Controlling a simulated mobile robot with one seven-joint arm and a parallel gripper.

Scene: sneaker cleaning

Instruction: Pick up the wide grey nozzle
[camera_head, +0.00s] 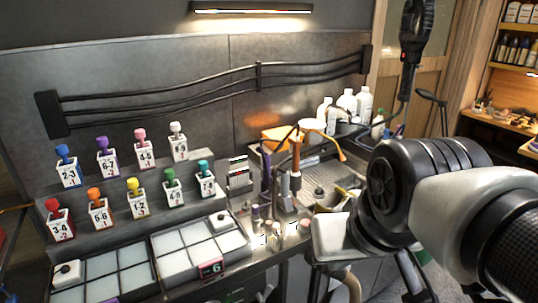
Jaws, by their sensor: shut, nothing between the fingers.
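My arm comes in from the right, with a black ringed wrist and a pale hand. My gripper (318,246) points left at the front edge of the bench, beside a cluster of small upright pieces (277,229). Its fingertips are small and hard to make out, and it looks shut and empty. I cannot single out the wide grey nozzle for sure. Several grey and purple small pieces stand left of the gripper, too small to tell apart. Part of the bench behind the wrist is hidden.
Numbered bottles with coloured tops, such as the red one (60,222), stand on a stepped rack at left. Trays with pale compartments (105,272) lie in front. A grey sink (318,188) and white bottles (364,102) are behind. A black tool (413,40) hangs above my wrist.

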